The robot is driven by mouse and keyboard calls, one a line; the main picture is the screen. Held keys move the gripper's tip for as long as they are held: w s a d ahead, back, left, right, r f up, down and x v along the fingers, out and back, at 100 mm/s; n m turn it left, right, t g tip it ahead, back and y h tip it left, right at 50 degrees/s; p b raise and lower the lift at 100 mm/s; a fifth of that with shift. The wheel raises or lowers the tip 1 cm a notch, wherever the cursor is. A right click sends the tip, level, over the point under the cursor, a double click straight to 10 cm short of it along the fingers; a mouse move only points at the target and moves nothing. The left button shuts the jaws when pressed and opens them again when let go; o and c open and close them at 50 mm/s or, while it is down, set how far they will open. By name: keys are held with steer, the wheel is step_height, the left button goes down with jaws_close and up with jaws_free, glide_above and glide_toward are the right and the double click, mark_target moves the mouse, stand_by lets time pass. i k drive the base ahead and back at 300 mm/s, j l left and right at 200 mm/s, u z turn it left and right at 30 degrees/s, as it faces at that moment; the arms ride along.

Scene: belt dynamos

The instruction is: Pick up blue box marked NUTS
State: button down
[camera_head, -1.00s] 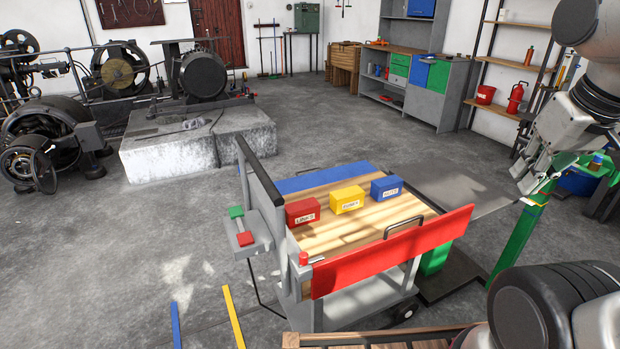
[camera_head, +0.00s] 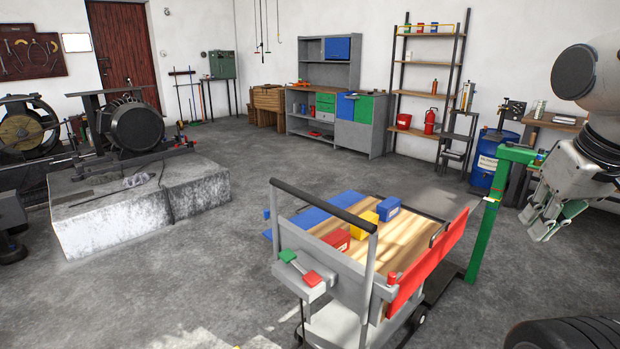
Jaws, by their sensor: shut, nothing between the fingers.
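The blue box (camera_head: 388,208) sits on the wooden top of a wheeled cart (camera_head: 352,246), at its far side. Its label faces are mostly turned away, so I cannot read the marking now. A yellow box (camera_head: 363,222) and a red box (camera_head: 336,240) stand in a row with it, nearer the cart's handle. My gripper (camera_head: 541,228) hangs in the air at the right of the view, shut and empty, well apart from the cart and the box.
A green post (camera_head: 488,220) stands between the cart and my gripper. A blue barrel (camera_head: 487,158) and shelves (camera_head: 427,62) stand behind. Floor at the left front is clear.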

mark_target(389, 207)
steer(key=j+z, duration=0.3)
steer(key=j, duration=0.7)
steer(key=j+z, duration=0.3)
steer(key=j, duration=0.7)
steer(key=j+z, duration=0.45)
steer(key=j, duration=2)
steer(key=j+z, duration=0.1)
steer(key=z, duration=0.2)
steer(key=j+z, duration=0.1)
steer(key=z, duration=0.15)
steer(key=i+j+z, duration=0.15)
steer(key=j+z, duration=1.05)
steer(key=j, duration=0.9)
steer(key=j+z, duration=0.15)
steer(key=j, duration=0.85)
steer(key=k+j+z, duration=0.1)
steer(key=j, duration=0.9)
